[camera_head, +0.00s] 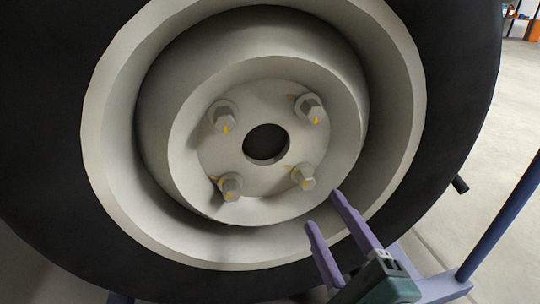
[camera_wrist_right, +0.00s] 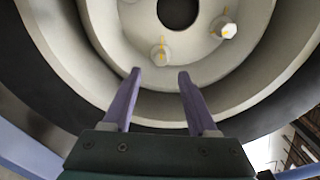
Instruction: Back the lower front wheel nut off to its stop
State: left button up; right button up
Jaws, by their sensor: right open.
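The wheel (camera_head: 104,135) fills the head view, with a pale rim, a black tyre and a dark centre hole. Several hex nuts with yellow marks surround the hole. The lower right nut (camera_head: 304,178) is the one closest to my right gripper (camera_head: 322,208). That gripper is open and empty, below and to the right of the nut, apart from it. In the right wrist view, a nut (camera_wrist_right: 159,55) shows ahead of and between the two purple fingertips (camera_wrist_right: 160,72), with a gap. I cannot tell from the picture which side is the front. My left gripper is not in view.
The raised rim lip curves close around my right fingers. The lower left nut (camera_head: 230,187), upper left nut (camera_head: 223,118) and upper right nut (camera_head: 312,109) stand out from the hub. Pale floor (camera_head: 508,100) lies open at the right, with an orange object (camera_head: 533,27) far back.

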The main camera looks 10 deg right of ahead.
aim_at(309, 185)
jog(key=w+b, duration=0.2)
jog(key=w, duration=0.4)
jog(key=shift+w+a, duration=0.1)
jog(key=shift+w, duration=0.45)
jog(key=shift+c, duration=0.4)
grip_shut()
